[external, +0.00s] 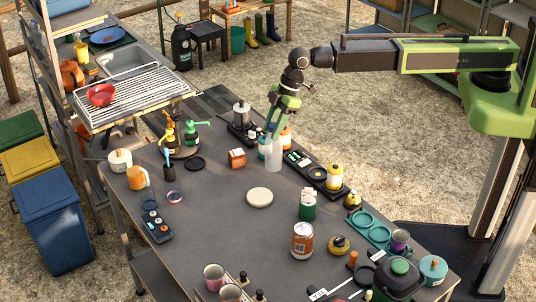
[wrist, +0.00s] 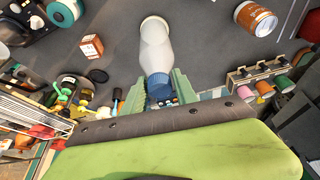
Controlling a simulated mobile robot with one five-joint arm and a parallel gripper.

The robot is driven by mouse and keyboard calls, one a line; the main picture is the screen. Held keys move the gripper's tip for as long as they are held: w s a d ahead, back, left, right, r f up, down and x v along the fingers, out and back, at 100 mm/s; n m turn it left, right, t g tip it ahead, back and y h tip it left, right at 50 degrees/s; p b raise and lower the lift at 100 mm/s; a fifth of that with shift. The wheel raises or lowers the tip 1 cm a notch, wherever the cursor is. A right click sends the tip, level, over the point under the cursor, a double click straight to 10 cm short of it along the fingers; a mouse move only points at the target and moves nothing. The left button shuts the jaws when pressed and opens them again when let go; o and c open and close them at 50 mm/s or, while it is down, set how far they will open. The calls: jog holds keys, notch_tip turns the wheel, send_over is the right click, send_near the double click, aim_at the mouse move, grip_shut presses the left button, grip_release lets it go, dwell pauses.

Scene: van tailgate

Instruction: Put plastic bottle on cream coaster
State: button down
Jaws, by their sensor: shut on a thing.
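The plastic bottle (external: 274,156) is whitish and translucent, and it stands roughly upright near the middle of the dark table. My gripper (external: 275,128) comes down from above and is shut on its upper end. In the wrist view the bottle (wrist: 156,45) points away from me, with its blue cap (wrist: 160,88) between the green fingers of my gripper (wrist: 155,92). I cannot tell whether its base touches the table. The cream coaster (external: 260,197) is a flat round disc lying bare on the table, a little nearer the camera than the bottle. I cannot make it out in the wrist view.
A small orange box (external: 237,158) stands left of the bottle. A black tray (external: 315,174) with a yellow-and-white jar (external: 334,177) lies to the right. A green bottle (external: 308,205) and an orange-and-white can (external: 302,240) stand right of the coaster. Table around the coaster is clear.

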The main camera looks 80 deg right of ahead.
jog(key=w+d+m, duration=0.1)
jog(key=w+d, duration=0.1)
jog(key=d, duration=0.7)
jog(key=w+a+f+b, duration=0.2)
jog(key=a+f+b, duration=0.8)
jog(key=a, duration=0.2)
jog(key=shift+f+b, duration=0.2)
jog(key=shift+b, duration=0.15)
jog(key=c, duration=1)
grip_release()
jog(key=shift+w+f, duration=0.1)
jog(key=shift+f, duration=0.05)
jog(key=shift+o, duration=0.2)
jog(key=p+v, duration=1.1)
jog(key=v, duration=0.1)
jog(key=shift+a+r, duration=0.15)
jog(key=shift+r, duration=0.1)
jog(key=shift+f, duration=0.1)
jog(key=shift+s+f, duration=0.1)
jog(key=shift+s, duration=0.1)
